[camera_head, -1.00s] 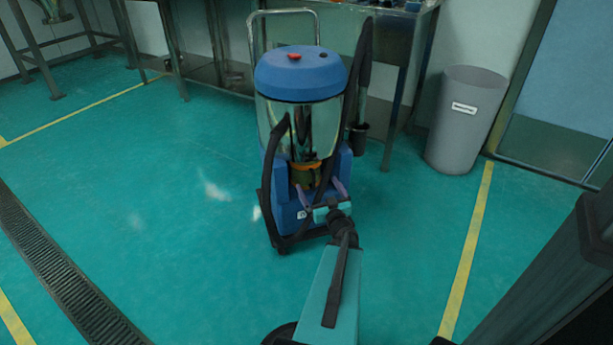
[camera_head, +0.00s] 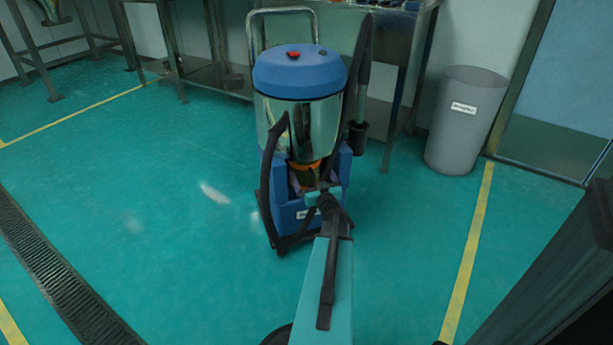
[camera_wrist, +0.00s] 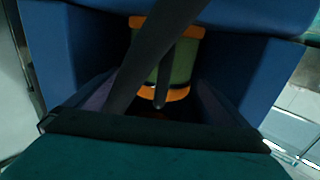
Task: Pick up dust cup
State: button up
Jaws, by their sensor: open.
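The dust cup (camera_head: 306,168) is an olive-green cylinder with an orange top rim, set in the recess of the blue vacuum cleaner (camera_head: 301,75) below its shiny tank. In the wrist view the cup (camera_wrist: 182,66) shows orange bands above and below its green wall. A dark hose (camera_wrist: 157,45) crosses diagonally in front of it. My gripper (camera_head: 313,188) is at the mouth of the recess, in front of the cup. In the wrist view its purple fingers (camera_wrist: 157,97) stand apart to the left and right, partly in shadow. I cannot tell whether they touch the cup.
Blue housing walls stand close on both sides of the recess. A grey bin (camera_head: 466,120) stands at the back right, and a metal table (camera_head: 405,55) is behind the vacuum. The green floor (camera_head: 130,190) is clear at left, with a drain grate (camera_head: 55,265) beyond.

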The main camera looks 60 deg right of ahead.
jog(key=shift+w+d, duration=0.25)
jog(key=shift+w, duration=0.05)
jog(key=shift+b+x, duration=1.15)
jog(key=shift+x, duration=0.4)
jog(key=shift+b+x, duration=0.35)
jog(key=shift+x, duration=0.7)
jog(key=shift+r, duration=0.15)
jog(key=c, duration=0.8)
jog(key=shift+c, duration=0.2)
